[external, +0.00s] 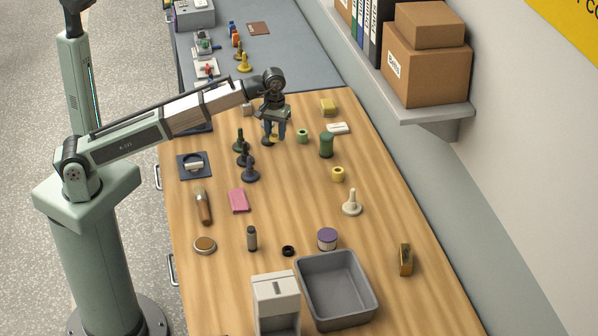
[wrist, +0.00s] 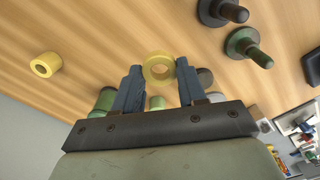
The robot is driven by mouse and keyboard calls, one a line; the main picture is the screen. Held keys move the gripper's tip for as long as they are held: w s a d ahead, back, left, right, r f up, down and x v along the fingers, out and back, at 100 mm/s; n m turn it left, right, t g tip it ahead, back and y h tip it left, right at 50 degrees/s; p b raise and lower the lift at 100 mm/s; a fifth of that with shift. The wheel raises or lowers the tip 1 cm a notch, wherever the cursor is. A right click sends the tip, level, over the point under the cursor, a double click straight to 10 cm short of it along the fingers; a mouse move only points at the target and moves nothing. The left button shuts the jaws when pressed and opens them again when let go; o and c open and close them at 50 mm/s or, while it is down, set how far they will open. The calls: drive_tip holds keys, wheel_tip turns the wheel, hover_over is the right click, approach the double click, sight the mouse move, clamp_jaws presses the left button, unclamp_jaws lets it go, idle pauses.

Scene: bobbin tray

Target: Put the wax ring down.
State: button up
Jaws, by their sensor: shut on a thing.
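The wax ring (wrist: 158,67) is a pale yellow ring with a hole through it. In the wrist view it sits between the two fingertips of my gripper (wrist: 158,72), which is shut on it, one finger at each side. In the external view my gripper (external: 274,133) points down over the far part of the wooden table, and the ring (external: 274,139) shows only in part at the fingertips. I cannot tell for sure whether the ring touches the table.
A green spool (external: 326,145), a small green ring (external: 302,136) and a yellow bobbin (external: 338,174) stand to the right. A grey bin (external: 372,296) is at the near end. Bare wood lies around the middle right.

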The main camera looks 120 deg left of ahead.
drive_tip(key=w+d+m, duration=0.4)
drive_tip(key=w+d, duration=1.3)
drive_tip(key=d, duration=0.3)
drive_tip(key=w+d+m, duration=0.3)
drive_tip(key=w+d, duration=1.4)
drive_tip(key=d, duration=0.3)
drive_tip(key=n, duration=0.7)
hover_over(334, 299)
drive_tip(key=shift+f, duration=4.55)
drive_tip(key=shift+f, duration=0.15)
drive_tip(key=o, duration=1)
wheel_tip(334, 299, up, 12)
